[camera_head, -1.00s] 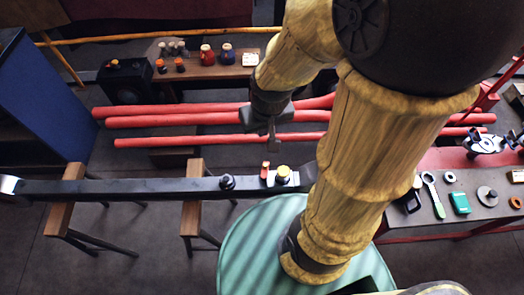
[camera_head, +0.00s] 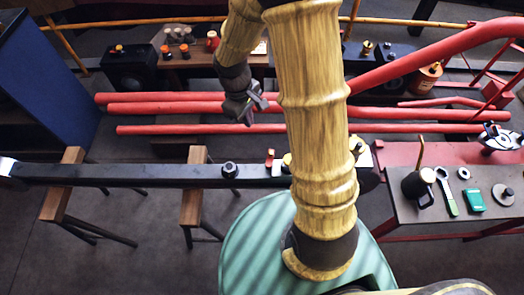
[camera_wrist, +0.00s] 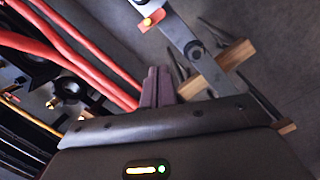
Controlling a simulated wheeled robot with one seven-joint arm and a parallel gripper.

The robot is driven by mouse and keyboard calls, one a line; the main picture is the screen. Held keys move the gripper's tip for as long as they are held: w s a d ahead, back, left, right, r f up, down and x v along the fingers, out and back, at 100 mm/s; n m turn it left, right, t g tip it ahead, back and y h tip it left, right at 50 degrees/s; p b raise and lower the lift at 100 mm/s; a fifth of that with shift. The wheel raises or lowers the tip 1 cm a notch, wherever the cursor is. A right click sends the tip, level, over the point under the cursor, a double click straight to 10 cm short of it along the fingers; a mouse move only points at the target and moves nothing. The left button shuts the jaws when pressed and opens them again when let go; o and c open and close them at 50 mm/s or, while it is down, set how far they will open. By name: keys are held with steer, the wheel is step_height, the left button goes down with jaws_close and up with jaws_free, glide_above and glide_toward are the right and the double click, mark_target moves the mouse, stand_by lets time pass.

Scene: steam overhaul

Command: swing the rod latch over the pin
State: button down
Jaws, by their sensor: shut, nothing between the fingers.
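A long dark rod (camera_head: 120,174) lies across wooden-topped trestles; the wrist view shows its grey length (camera_wrist: 205,65). A dark round stud (camera_head: 229,169) stands on it, seen also in the wrist view (camera_wrist: 194,49). To its right, a small orange-red upright piece (camera_head: 270,158) is on the rod's pale end section; in the wrist view it (camera_wrist: 146,24) sits beside a yellow knob (camera_wrist: 148,21). My arm partly hides this end in the head view. I cannot tell which part is latch or pin. My gripper (camera_head: 249,118) is shut and empty, above the red pipes beyond the rod; its fingers (camera_wrist: 157,82) touch nothing.
Red pipes (camera_head: 200,108) run behind the rod. A bench (camera_head: 190,68) with jars stands at the back left, near a blue panel (camera_head: 50,90). Floor beneath the rod is mostly open.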

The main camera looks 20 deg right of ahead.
mark_target(270, 156)
step_height(270, 156, down, 6)
steer(key=w+a+n+g+b, duration=0.1)
steer(key=w+n, duration=0.1)
steer(key=shift+w+a+n+h, duration=0.15)
steer(key=shift+w+n+h, duration=0.15)
steer(key=shift+w, duration=0.05)
steer(key=s+d+f, duration=0.4)
steer(key=d+f, duration=0.1)
steer(key=f, duration=0.4)
steer(key=shift+f, duration=0.3)
steer(key=shift+w+a, duration=0.1)
steer(key=shift+w, duration=0.05)
